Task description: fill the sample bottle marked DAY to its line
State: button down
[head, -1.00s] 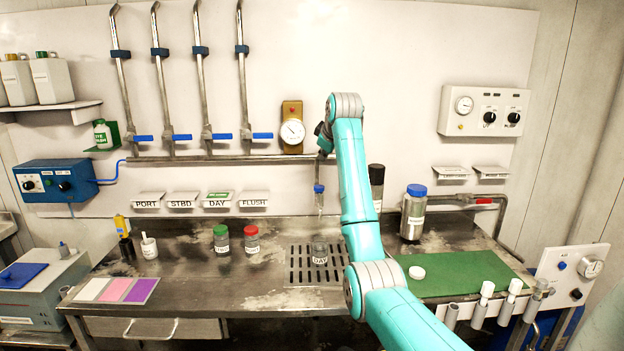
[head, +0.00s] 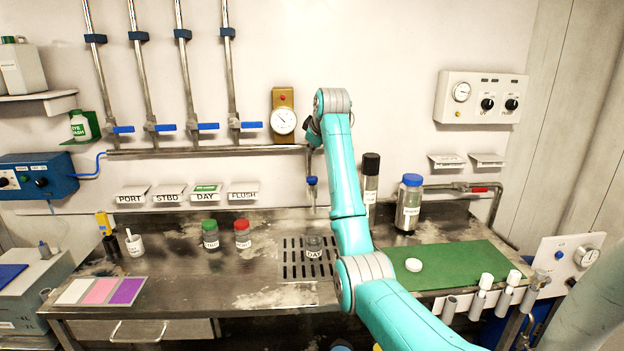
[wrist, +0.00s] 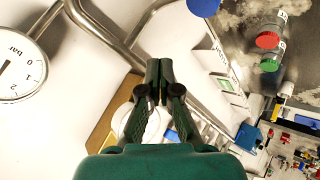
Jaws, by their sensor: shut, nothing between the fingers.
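The clear sample bottle marked DAY (head: 314,247) stands upright, uncapped, on the slotted drain plate (head: 292,268). Its fill level is too small to read. The blue-collared spout (head: 312,182) hangs above it; a thin pale line shows below the spout, and I cannot tell whether it is water. My gripper (wrist: 160,68) is shut and empty in the wrist view, in front of the wall pipework and a brass-backed fitting. In the head view it is mostly hidden behind my arm, near the top of the spout pipe. A loose white cap (head: 413,265) lies on the green mat (head: 455,270).
Several blue-handled valves (head: 251,125) line the wall pipe beside a round gauge (head: 284,121). Green-capped (head: 210,234) and red-capped (head: 242,234) bottles stand left of the drain plate. A steel bottle (head: 409,206) and dark-topped cylinder (head: 370,183) stand right of it.

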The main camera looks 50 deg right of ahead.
aim_at(312, 178)
jog(key=shift+f, duration=3.1)
jog(key=shift+f, duration=0.15)
jog(key=shift+f, duration=0.25)
jog(key=shift+f, duration=0.55)
dwell(4.0)
